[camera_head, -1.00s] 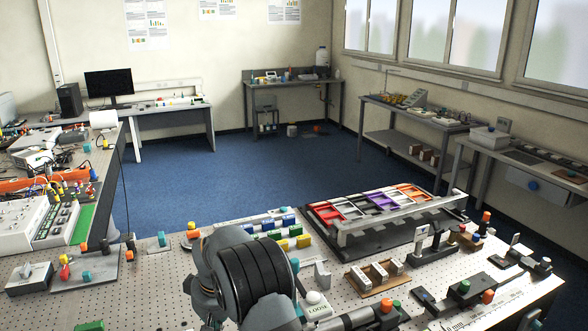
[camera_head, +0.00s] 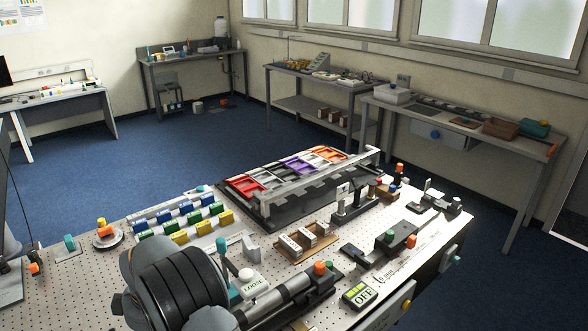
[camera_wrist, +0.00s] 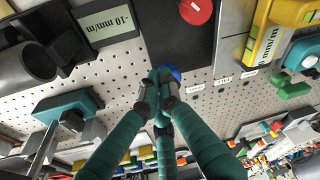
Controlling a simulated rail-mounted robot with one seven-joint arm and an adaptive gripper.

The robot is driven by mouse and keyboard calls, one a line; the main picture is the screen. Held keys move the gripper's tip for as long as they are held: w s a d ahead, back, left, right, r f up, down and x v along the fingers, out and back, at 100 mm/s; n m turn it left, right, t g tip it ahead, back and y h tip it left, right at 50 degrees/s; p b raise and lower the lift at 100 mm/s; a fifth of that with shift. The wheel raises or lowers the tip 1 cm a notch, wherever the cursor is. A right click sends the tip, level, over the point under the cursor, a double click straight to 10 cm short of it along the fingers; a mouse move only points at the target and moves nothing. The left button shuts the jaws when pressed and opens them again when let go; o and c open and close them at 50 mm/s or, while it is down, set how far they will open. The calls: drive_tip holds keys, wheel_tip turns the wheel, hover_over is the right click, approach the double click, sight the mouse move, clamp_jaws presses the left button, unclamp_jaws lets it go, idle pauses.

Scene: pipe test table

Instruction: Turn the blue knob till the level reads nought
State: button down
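The blue knob (camera_wrist: 174,71) shows in the wrist view as a small patch of blue beside my fingertips, at the end of a black plate; the fingers hide most of it. My gripper (camera_wrist: 159,82) has teal fingers whose tips come close together at the knob. I cannot tell whether they hold it or only sit in front of it. A grey level display (camera_wrist: 108,22) at upper left shows upside-down text that looks like -10 mm/m. In the head view my arm hides the knob and most of the gripper.
A red round button (camera_wrist: 196,10) sits on the black plate. A yellow instrument (camera_wrist: 268,45) with an mm/m display stands to its right. In the head view, a white knob marked LOOSE (camera_head: 246,275) and a display reading OFF (camera_head: 360,294) stand right of my arm.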

drive_tip(key=shift+d+b+x, duration=0.25)
drive_tip(key=shift+b+x, duration=0.5)
drive_tip(key=shift+x, duration=0.45)
drive_tip(key=shift+s+f, duration=0.15)
drive_tip(key=shift+b, duration=1.35)
drive_tip(key=shift+d+f+b, duration=0.15)
drive_tip(key=shift+d+b, duration=0.05)
drive_tip(key=shift+b, duration=0.25)
drive_tip(key=shift+d, duration=0.1)
drive_tip(key=a+p+v, duration=0.1)
drive_tip(key=p+v, duration=0.3)
drive_tip(key=v, duration=0.2)
drive_tip(key=shift+w+a+r, duration=0.25)
drive_tip(key=shift+w+r, duration=0.05)
drive_tip(key=shift+w, duration=0.1)
drive_tip(key=c, duration=2.5)
unclamp_jaws()
drive_tip(key=shift+c, duration=0.2)
